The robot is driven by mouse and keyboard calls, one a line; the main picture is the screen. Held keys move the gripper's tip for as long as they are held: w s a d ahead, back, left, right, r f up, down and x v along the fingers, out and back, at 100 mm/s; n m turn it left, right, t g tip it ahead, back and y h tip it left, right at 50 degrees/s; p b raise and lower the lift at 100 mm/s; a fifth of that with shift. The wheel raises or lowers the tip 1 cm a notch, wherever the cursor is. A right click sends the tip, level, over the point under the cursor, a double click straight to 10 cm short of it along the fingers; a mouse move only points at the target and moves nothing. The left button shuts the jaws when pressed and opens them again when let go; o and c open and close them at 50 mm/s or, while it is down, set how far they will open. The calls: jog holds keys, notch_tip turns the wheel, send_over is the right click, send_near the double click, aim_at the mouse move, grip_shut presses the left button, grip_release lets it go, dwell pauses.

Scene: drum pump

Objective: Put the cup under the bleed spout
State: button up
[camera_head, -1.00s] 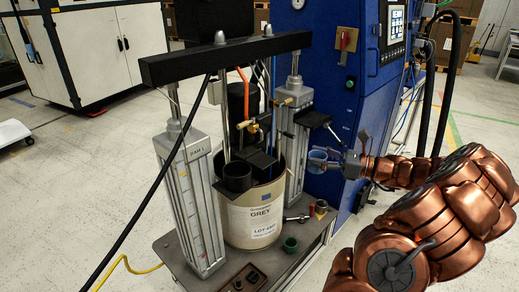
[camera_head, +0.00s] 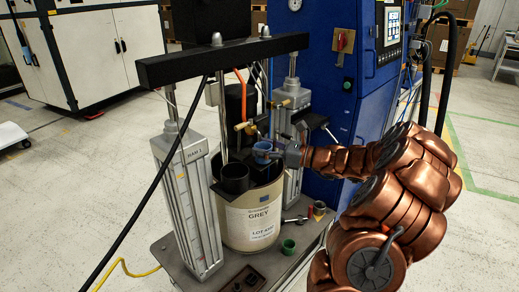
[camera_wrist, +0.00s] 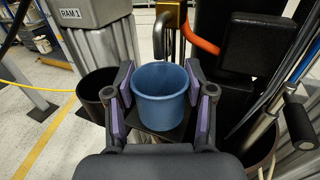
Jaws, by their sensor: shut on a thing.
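A blue cup (camera_head: 262,149) is upright above the drum, to the right of a brass valve (camera_head: 245,125) on the pump. My gripper (camera_head: 276,153) is shut on the cup from the right. In the wrist view the cup (camera_wrist: 160,96) sits between the two fingers, its open top showing an empty inside. A brass fitting (camera_wrist: 170,14) with a grey pipe below it stands just beyond the cup's rim. I cannot tell whether the spout's outlet is right over the cup.
A cream drum (camera_head: 250,222) stands between two ram columns (camera_head: 187,200). A black cylinder (camera_head: 235,178) rises left of the cup. An orange hose (camera_wrist: 200,38) and a black block (camera_wrist: 252,43) are close behind it. A black handle (camera_head: 312,121) projects at right.

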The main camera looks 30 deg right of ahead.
jog(key=shift+w+a, duration=0.45)
jog(key=shift+w, duration=0.15)
jog(key=shift+f, duration=0.3)
jog(key=shift+d+f, duration=0.1)
jog(key=o, duration=1)
jog(key=shift+o, duration=0.2)
jog(key=shift+s+d, duration=0.2)
jog(key=shift+s, duration=0.05)
jog(key=v, duration=1.1)
jog(key=shift+s, duration=0.25)
